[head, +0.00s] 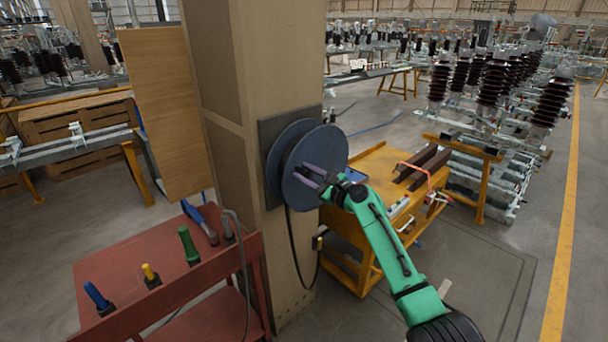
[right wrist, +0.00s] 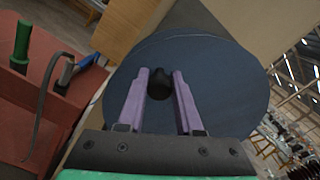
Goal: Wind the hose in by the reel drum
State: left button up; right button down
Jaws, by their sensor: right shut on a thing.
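The reel drum (head: 314,150) is a dark blue disc pair on a dark plate on the side of a wooden pillar. It fills the middle of the right wrist view (right wrist: 215,75). A black hose (head: 288,235) hangs from below the drum, and its lower part curves up to a small end piece (head: 318,243). My right gripper (head: 312,174) is at the drum's face. In the right wrist view its purple fingers (right wrist: 160,88) are shut on a black knob (right wrist: 159,85) standing out from the drum's face. The left gripper is not in view.
A red cart (head: 150,255) at lower left holds several upright handled tools and a grey hose (head: 240,245). The wooden pillar (head: 270,60) stands behind the drum. An orange workbench (head: 370,225) stands right of it. Open floor (head: 500,240) lies at right.

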jog(key=shift+w+d+r+m, duration=0.1)
jog(key=shift+r+m, duration=0.1)
jog(key=shift+m, duration=0.2)
jog(key=c, duration=0.6)
grip_release()
jog(key=shift+w, duration=0.1)
